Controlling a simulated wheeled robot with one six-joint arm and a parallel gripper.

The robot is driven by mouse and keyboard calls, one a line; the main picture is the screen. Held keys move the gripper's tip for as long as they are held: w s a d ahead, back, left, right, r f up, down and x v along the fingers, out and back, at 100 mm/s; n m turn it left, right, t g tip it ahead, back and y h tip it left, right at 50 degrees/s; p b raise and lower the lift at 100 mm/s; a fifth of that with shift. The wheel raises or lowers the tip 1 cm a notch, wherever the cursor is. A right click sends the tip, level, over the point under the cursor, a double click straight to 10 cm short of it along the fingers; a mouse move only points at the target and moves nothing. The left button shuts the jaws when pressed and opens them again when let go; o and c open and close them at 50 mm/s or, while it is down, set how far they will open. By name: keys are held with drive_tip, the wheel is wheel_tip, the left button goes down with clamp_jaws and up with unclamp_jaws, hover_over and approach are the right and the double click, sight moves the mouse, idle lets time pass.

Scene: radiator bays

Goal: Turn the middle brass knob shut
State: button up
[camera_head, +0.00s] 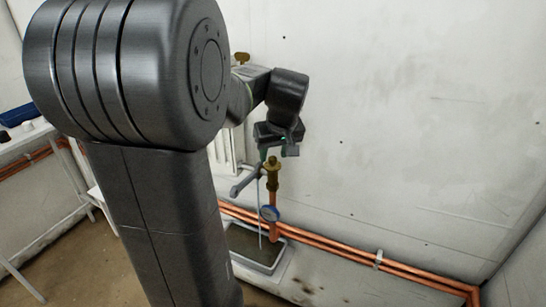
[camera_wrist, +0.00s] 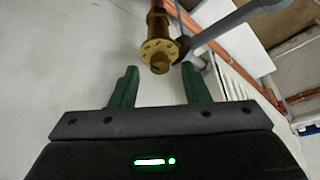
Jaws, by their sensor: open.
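A brass valve fitting (camera_head: 273,172) stands upright on a copper pipe in the head view, just below my gripper (camera_head: 275,150). In the wrist view the brass fitting (camera_wrist: 158,52) has a round flange and a short stub end, lying close to the midline between my green fingers. My gripper (camera_wrist: 159,72) is open, with nothing between its fingers. Contact with the fitting cannot be told. A second brass knob (camera_head: 241,58) shows higher up behind my arm. I cannot tell which one is the middle knob; other knobs may be hidden by my arm.
A grey pipe (camera_head: 245,182) juts sideways from the fitting. Copper pipes (camera_head: 340,250) run along the wall's foot. A white radiator (camera_head: 230,150) is partly hidden. A tray (camera_head: 255,245) lies below. The wall to the right is clear.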

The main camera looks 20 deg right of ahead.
drive_tip(key=shift+w+f, duration=0.2)
drive_tip(key=shift+f, duration=0.4)
clamp_jaws()
